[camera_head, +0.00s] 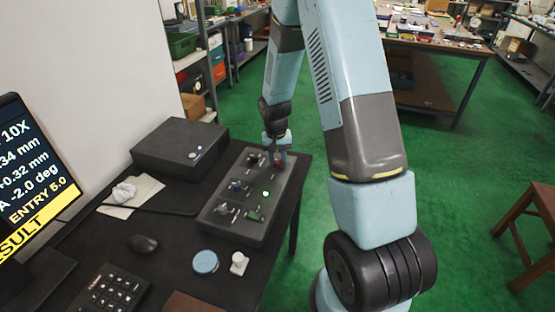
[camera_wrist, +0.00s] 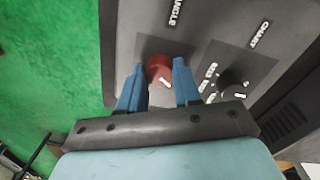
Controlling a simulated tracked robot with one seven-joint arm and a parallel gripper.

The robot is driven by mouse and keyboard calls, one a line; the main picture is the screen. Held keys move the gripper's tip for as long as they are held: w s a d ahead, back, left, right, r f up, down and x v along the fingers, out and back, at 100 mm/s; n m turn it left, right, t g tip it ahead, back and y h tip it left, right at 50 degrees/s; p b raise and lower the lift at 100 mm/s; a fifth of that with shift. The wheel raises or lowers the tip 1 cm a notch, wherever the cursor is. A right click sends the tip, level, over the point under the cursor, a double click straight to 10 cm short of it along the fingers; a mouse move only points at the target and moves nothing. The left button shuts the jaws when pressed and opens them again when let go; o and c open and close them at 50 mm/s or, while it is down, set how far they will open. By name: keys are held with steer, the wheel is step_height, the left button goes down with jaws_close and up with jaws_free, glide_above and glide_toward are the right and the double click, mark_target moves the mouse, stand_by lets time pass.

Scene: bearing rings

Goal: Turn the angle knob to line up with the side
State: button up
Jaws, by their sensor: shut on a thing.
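The angle knob (camera_wrist: 157,66) is a red round knob with a small white mark, beside the printed word ANGLE, in the wrist view. My gripper (camera_wrist: 160,74) has its two blue fingers shut on the knob, one on each side. In the head view my gripper (camera_head: 276,147) reaches down to the far end of the dark control box (camera_head: 240,228), where a bit of the red knob (camera_head: 281,160) shows. A monitor (camera_head: 30,170) at the left reads "A -2.0 deg" and "ENTRY 5.0", partly cut off by the frame edge.
A black CHART knob (camera_wrist: 231,82) sits close to the right of my fingers. A dark box (camera_head: 178,145), mouse (camera_head: 143,243), keypad (camera_head: 108,292) and blue round item (camera_head: 205,262) stand on the desk.

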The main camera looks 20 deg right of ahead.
mark_target(276, 161)
steer(key=shift+w+a+r+n, duration=0.1)
steer(key=shift+w+n, duration=0.1)
steer(key=shift+n, duration=0.1)
steer(key=o, duration=1)
steer(key=shift+s, duration=0.1)
steer(key=shift+o, duration=0.2)
step_height(276, 161, up, 14)
steer(key=shift+a+f, duration=0.2)
steer(key=shift+a, duration=0.05)
